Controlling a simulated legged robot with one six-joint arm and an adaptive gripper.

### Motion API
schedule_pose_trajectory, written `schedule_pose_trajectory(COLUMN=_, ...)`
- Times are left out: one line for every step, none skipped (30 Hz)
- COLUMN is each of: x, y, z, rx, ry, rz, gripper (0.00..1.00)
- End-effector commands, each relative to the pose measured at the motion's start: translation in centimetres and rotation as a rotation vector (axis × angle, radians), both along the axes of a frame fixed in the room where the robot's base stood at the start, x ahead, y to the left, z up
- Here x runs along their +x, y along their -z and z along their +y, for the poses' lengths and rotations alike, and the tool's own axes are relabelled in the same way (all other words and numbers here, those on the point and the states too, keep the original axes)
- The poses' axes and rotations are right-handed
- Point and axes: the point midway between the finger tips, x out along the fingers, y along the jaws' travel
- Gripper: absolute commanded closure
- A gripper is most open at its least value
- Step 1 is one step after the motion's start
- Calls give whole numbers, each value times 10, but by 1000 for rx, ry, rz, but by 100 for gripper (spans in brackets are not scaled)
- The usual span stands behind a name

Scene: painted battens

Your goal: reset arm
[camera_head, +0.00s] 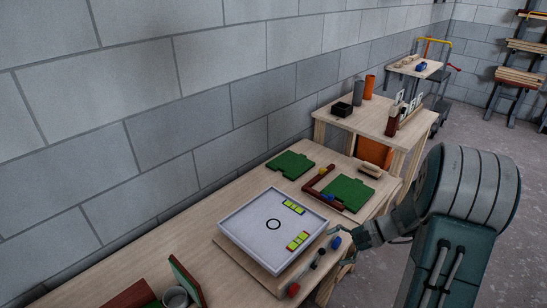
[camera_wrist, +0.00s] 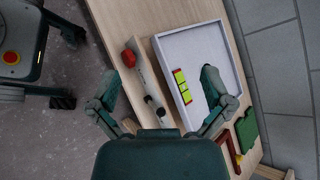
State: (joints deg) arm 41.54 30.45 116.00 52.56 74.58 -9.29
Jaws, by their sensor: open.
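My gripper (camera_head: 342,247) is at the right front edge of the workbench, beside the white tray (camera_head: 248,226). In the wrist view my gripper (camera_wrist: 160,82) has its two fingers spread wide apart with nothing held between them.
A grey cup (camera_head: 175,298) stands front left. A block wall (camera_head: 150,100) bounds the bench; open floor (camera_wrist: 60,140) lies opposite.

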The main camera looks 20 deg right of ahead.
Motion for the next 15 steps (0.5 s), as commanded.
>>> schedule_pose_trajectory(x=0, y=-1, z=1, rx=-4, ry=-4, rz=-1, gripper=0)
schedule_pose_trajectory(x=0, y=-3, z=2, rx=-10, ry=-10, rz=-2, gripper=0)
schedule_pose_trajectory(x=-1, y=-6, z=6, rx=-24, ry=-24, rz=-5, gripper=0)
schedule_pose_trajectory(x=-2, y=-10, z=9, rx=-39, ry=-39, rz=-9, gripper=0)
schedule_pose_trajectory(x=-3, y=-15, z=14, rx=-61, ry=-58, rz=-12, gripper=0)
schedule_pose_trajectory(x=-5, y=-23, z=21, rx=-94, ry=-89, rz=-20, gripper=0)
schedule_pose_trajectory(x=-8, y=-29, z=27, rx=-123, ry=-118, rz=-25, gripper=0)
schedule_pose_trajectory(x=-10, y=-36, z=33, rx=-153, ry=-146, rz=-33, gripper=0)
schedule_pose_trajectory(x=-14, y=-44, z=42, rx=-197, ry=-184, rz=-43, gripper=0)
schedule_pose_trajectory(x=-18, y=-50, z=48, rx=-228, ry=-212, rz=-52, gripper=0)
schedule_pose_trajectory(x=-21, y=-56, z=53, rx=-261, ry=-239, rz=-60, gripper=0)
schedule_pose_trajectory(x=-26, y=-63, z=61, rx=-303, ry=-274, rz=-71, gripper=0)
schedule_pose_trajectory(x=-29, y=-69, z=66, rx=-334, ry=-300, rz=-81, gripper=0)
schedule_pose_trajectory(x=-33, y=-74, z=71, rx=-366, ry=-325, rz=-91, gripper=0)
schedule_pose_trajectory(x=-38, y=-81, z=77, rx=-410, ry=-357, rz=-108, gripper=0)
